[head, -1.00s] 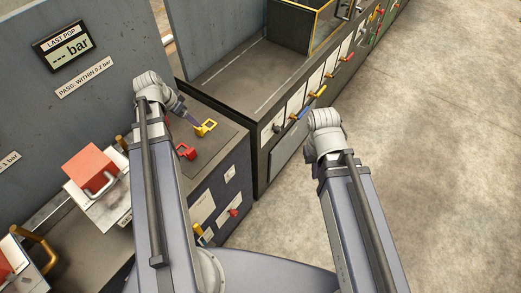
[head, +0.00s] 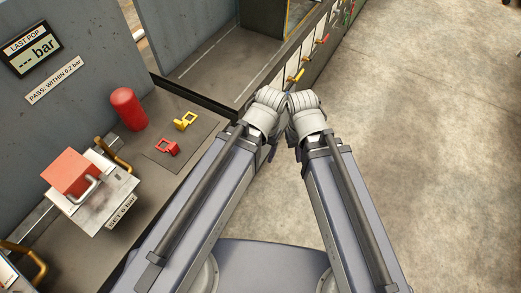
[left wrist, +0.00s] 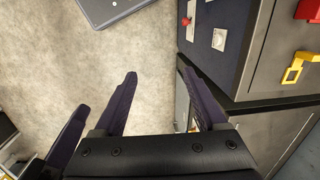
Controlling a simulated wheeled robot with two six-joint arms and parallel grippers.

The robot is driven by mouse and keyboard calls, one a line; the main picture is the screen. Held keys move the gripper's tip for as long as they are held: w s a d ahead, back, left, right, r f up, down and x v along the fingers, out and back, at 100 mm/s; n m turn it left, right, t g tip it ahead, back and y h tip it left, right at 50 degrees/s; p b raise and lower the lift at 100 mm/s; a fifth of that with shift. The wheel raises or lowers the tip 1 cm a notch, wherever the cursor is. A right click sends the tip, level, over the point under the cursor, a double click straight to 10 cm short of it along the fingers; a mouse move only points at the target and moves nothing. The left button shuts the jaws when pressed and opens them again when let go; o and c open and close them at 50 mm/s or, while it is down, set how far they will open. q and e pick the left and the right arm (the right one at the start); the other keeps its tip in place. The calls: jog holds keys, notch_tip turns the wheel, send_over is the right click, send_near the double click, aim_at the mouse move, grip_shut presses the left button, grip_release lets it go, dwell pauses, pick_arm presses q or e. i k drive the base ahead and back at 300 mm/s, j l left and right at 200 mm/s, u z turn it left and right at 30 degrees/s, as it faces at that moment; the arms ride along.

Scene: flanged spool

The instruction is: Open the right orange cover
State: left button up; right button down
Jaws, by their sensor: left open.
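The right orange cover (head: 70,172) is a box-shaped block on a pale plate at the left of the head view, with a grey bar handle at its front. It looks closed. My left gripper (left wrist: 160,72) is open and empty in the left wrist view, over bare floor beside a cabinet. In the head view its fingers are hidden behind its wrist. My right gripper (head: 305,108) is close beside the left one, its jaws hidden from view. Both grippers are well right of the cover.
A red cylinder (head: 128,108) stands on the bench behind the cover. A yellow clasp (head: 186,121) and a red clasp (head: 167,147) lie on a dark mat. A brass pipe (head: 114,154) rises beside the cover. Open floor (head: 430,150) is at the right.

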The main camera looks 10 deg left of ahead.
aim_at(72, 174)
jog(key=l+u, duration=0.15)
jog(key=u, duration=2.1)
jog(key=j+z, duration=0.25)
jog(key=j, duration=0.15)
jog(key=j+z, duration=0.25)
jog(key=j, duration=0.2)
jog(key=k+l, duration=0.15)
jog(key=l, duration=0.25)
jog(key=k+l, duration=0.15)
jog(key=l, duration=0.25)
jog(key=k+l, duration=0.1)
jog(key=l, duration=0.35)
